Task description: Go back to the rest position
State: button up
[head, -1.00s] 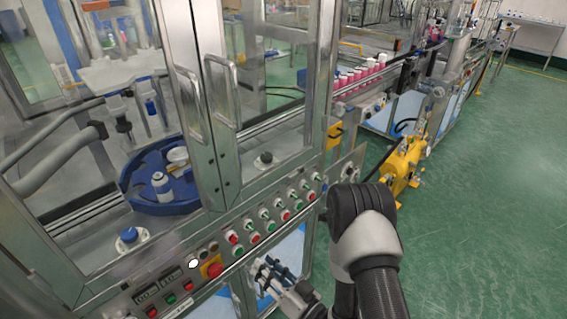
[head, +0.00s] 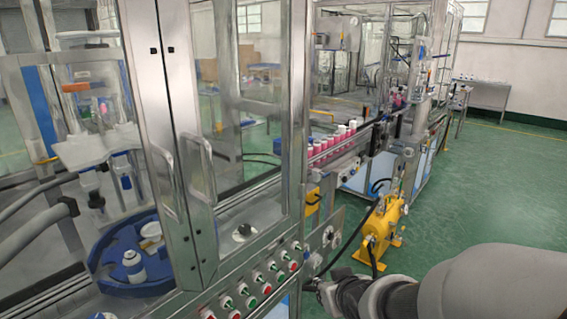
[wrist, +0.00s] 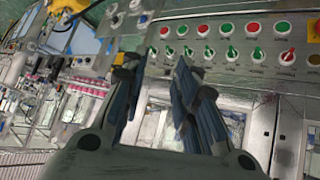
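My gripper (wrist: 158,90) shows in the wrist view with its two dark fingers apart and nothing between them. It is in front of the machine's button panel (wrist: 235,42), which fills the upper right of that view. I cannot tell if it is touching anything, but a gap seems to lie between the fingers and the panel. In the head view my arm comes in from the lower right edge, and the fingers cannot be made out there.
The glass-doored machine, with door handles (head: 203,165), stands close on the left. A blue round tray (head: 103,250) inside holds a white bottle (head: 133,266). Pink bottles (head: 330,145) line the conveyor. A yellow pump unit (head: 380,228) stands on the floor. Green floor (head: 480,185) at right is clear.

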jog(key=s+d+r+m+g, duration=0.1)
jog(key=s+r, duration=0.1)
jog(key=s, duration=0.6)
jog(key=s+d+r+m+g, duration=0.1)
jog(key=s+r+g, duration=0.1)
jog(key=s, duration=0.6)
jog(key=s+d+r+m+g+h, duration=0.1)
jog(key=s+r, duration=0.2)
jog(key=s, duration=0.5)
jog(key=shift+s+d+g, duration=0.25)
jog(key=shift+d+g, duration=0.1)
jog(key=shift+g, duration=0.05)
